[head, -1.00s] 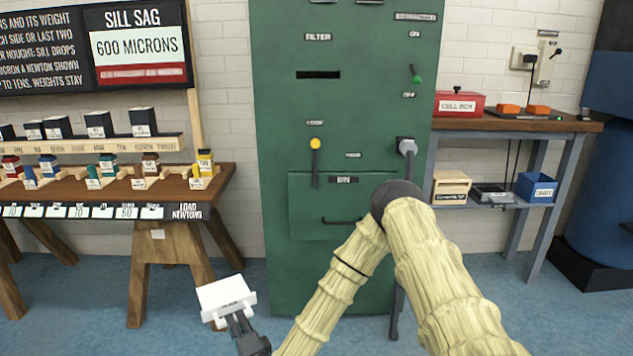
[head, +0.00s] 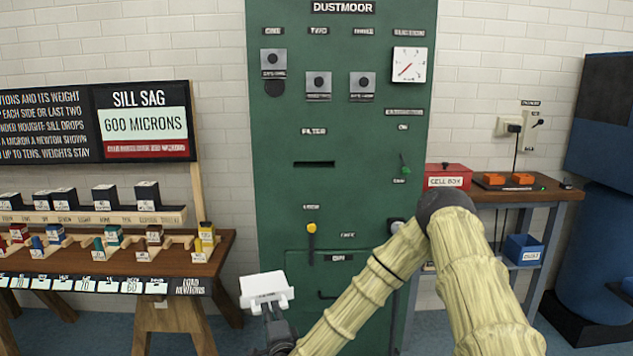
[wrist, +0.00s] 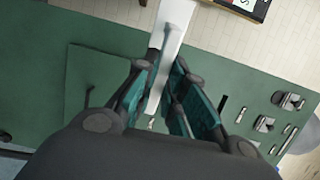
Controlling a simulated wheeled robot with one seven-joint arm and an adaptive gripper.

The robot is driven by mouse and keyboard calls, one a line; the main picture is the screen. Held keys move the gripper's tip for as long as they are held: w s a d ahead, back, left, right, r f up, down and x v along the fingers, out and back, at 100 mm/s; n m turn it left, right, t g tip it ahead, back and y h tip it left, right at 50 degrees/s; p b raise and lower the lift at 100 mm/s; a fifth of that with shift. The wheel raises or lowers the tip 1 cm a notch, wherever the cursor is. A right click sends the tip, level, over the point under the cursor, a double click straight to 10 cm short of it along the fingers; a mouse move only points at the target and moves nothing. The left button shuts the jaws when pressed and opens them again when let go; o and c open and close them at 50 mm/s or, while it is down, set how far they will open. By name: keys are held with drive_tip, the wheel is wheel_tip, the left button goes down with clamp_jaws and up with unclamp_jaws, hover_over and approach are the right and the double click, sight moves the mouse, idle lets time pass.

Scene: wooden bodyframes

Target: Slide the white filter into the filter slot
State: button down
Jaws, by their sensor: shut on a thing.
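The white filter (head: 266,288) is a flat white plate with a lipped edge, held low in front of the green cabinet in the head view. My gripper (head: 272,318) is shut on it from below. In the wrist view the filter (wrist: 169,50) shows edge-on between the teal-padded fingers (wrist: 172,95). The filter slot (head: 314,164) is a thin dark horizontal opening under the FILTER label (head: 314,131) on the cabinet. The filter is apart from the slot, below and to the left of it in the picture.
A wooden table (head: 140,262) with weights stands left. A bench (head: 540,190) with a red cell box (head: 447,177) stands right.

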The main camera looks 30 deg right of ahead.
drive_tip(key=d+r+m+h+p, duration=0.1)
drive_tip(key=d+r+p, duration=0.4)
drive_tip(key=r+p, duration=0.3)
drive_tip(key=d+r+m+g+h+p, duration=0.1)
drive_tip(key=d+r+p, duration=0.4)
drive_tip(key=r, duration=0.9)
drive_tip(key=d+r+m+g+h+p, duration=0.1)
drive_tip(key=d+r+h+p, duration=0.2)
drive_tip(key=r+p, duration=0.7)
drive_tip(key=shift+w+d+r+p, duration=0.35)
drive_tip(key=shift+d+r, duration=0.25)
drive_tip(key=shift+d, duration=0.6)
drive_tip(key=shift+s+a+f+b, duration=0.1)
drive_tip(key=shift+f+b, duration=0.05)
drive_tip(key=shift+b, duration=0.35)
drive_tip(key=shift+b+x, duration=0.8)
drive_tip(key=shift+x, duration=2.1)
drive_tip(key=shift+b, duration=0.75)
drive_tip(key=shift+b+x, duration=0.75)
drive_tip(key=shift+x, duration=1.15)
